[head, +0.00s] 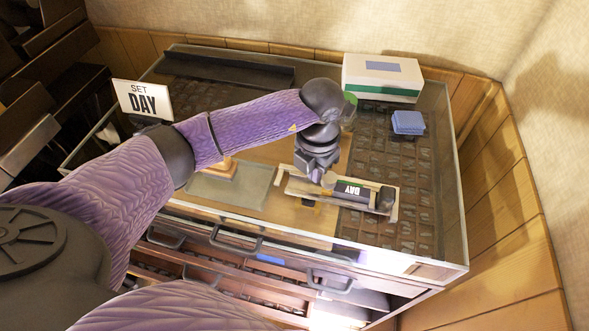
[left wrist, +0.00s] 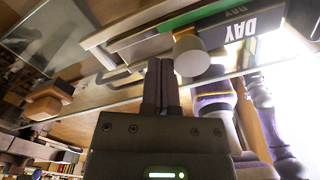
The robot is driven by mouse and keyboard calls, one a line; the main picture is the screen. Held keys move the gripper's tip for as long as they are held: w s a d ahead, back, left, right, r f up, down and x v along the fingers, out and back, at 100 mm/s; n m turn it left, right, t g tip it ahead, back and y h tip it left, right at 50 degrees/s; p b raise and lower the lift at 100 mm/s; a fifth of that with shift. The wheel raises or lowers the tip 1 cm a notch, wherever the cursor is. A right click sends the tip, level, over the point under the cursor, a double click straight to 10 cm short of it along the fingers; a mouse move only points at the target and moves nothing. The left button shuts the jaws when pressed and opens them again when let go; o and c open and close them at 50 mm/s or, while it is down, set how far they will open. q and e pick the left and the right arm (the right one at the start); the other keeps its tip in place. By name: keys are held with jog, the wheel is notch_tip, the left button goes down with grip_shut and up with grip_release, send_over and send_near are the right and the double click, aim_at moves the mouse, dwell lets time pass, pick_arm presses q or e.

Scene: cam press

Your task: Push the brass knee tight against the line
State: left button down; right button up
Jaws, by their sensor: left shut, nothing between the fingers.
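A shallow pale tray like a composing stick (head: 394,211) lies on the work surface. A dark block lettered DAY (head: 352,190) sits in it, and the lettering also shows in the left wrist view (left wrist: 262,24). A green strip (left wrist: 190,18) lies beside the block. A pale round knob (left wrist: 191,56) stands just in front of the tray wall; I cannot tell if it belongs to the brass knee. The knee is not clearly visible. My left gripper (head: 318,178) is shut and empty, at the left end of the block; its fingertips (left wrist: 162,64) show close to the knob. Contact cannot be judged.
A SET DAY card (head: 142,98) stands at the back left. A white and green box (head: 382,78) and a blue block (head: 408,122) stand at the back right. A grey-green plate (head: 230,188) lies left of the tray. A clear raised rim (head: 462,200) edges the surface.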

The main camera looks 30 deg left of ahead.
pick_arm(q)
jog(key=shift+s+a, duration=0.1)
jog(key=shift+a, duration=0.25)
notch_tip(320, 180, up, 7)
jog(key=p, duration=0.5)
jog(key=shift+p, duration=0.35)
dwell(0.4)
